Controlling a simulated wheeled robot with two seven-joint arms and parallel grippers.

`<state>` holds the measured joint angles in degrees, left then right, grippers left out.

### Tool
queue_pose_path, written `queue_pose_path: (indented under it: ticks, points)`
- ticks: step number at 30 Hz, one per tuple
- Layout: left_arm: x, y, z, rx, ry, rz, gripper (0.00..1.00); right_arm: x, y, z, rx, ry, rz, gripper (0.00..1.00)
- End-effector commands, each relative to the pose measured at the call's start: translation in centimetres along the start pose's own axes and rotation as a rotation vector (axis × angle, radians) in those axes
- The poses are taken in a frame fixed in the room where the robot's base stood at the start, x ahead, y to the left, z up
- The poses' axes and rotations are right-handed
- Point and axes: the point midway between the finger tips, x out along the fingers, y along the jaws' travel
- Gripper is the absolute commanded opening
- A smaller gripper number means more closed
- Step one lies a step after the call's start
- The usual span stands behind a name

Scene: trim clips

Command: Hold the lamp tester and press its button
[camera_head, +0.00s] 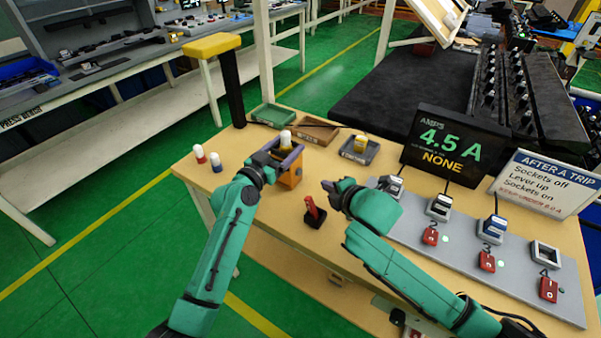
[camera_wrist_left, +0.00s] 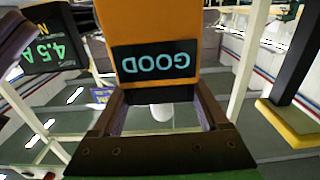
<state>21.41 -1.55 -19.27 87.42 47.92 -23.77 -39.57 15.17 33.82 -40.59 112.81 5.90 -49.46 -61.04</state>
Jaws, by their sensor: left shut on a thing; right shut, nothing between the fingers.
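The lamp tester (camera_head: 291,172) is an orange block at the table's back middle. My left gripper (camera_head: 279,153) is shut on it. A lamp with a pale top (camera_head: 286,140) shows at the tester's upper end. In the left wrist view, the tester (camera_wrist_left: 150,22) fills the top middle, its dark screen reading "GOOD" upside down. My left gripper's fingers (camera_wrist_left: 165,98) flank its lower part, and a white rounded thing (camera_wrist_left: 162,111) shows between them. My right gripper (camera_head: 331,191) is shut and empty, to the right of the tester and apart from it. I cannot make out the button.
Two lamps, red-white (camera_head: 200,153) and blue-white (camera_head: 216,162), stand at the left. Green (camera_head: 258,115), brown (camera_head: 329,136) and grey (camera_head: 372,156) trays lie behind. A red lever (camera_head: 312,207) stands in front. A socket panel (camera_head: 520,285) lies right, below an amps display (camera_head: 436,160) reading "4.5 A NONE".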

Motion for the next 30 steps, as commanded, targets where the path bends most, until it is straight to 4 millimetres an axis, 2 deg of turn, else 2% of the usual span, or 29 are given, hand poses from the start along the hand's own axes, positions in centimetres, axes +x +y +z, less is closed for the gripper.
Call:
queue_pose_path:
  ticks: [11, 12, 13, 20, 23, 26, 30]
  points:
    - [0.0, 0.0, 0.1, -0.001, -0.001, 0.000, 0.01, 0.0, 0.0, 0.0, 0.000, 0.000, 0.000, 0.00]
    - [0.0, 0.0, 0.1, -0.001, -0.001, 0.000, 0.93, 0.0, 0.0, 0.0, 0.000, 0.000, 0.000, 0.00]
    - [0.0, 0.0, 0.1, -0.001, -0.001, 0.000, 1.00, 0.0, 0.0, 0.0, 0.000, 0.000, 0.000, 0.00]
    - [-0.1, 0.0, 0.1, 0.000, -0.001, 0.000, 1.00, 0.0, 0.0, 0.0, 0.000, 0.000, 0.000, 0.00]
    - [-0.8, -0.1, 0.1, 0.000, -0.001, -0.001, 1.00, 0.0, 0.0, 0.0, 0.000, 0.000, 0.000, 0.00]
    - [-2.6, -0.1, 0.2, 0.001, -0.002, -0.002, 1.00, 0.0, 0.0, 0.0, 0.000, 0.000, 0.000, 0.00]
    - [-6.5, 0.0, 0.2, 0.003, -0.005, 0.001, 1.00, 0.0, 0.0, 0.0, 0.000, 0.000, 0.000, 0.00]
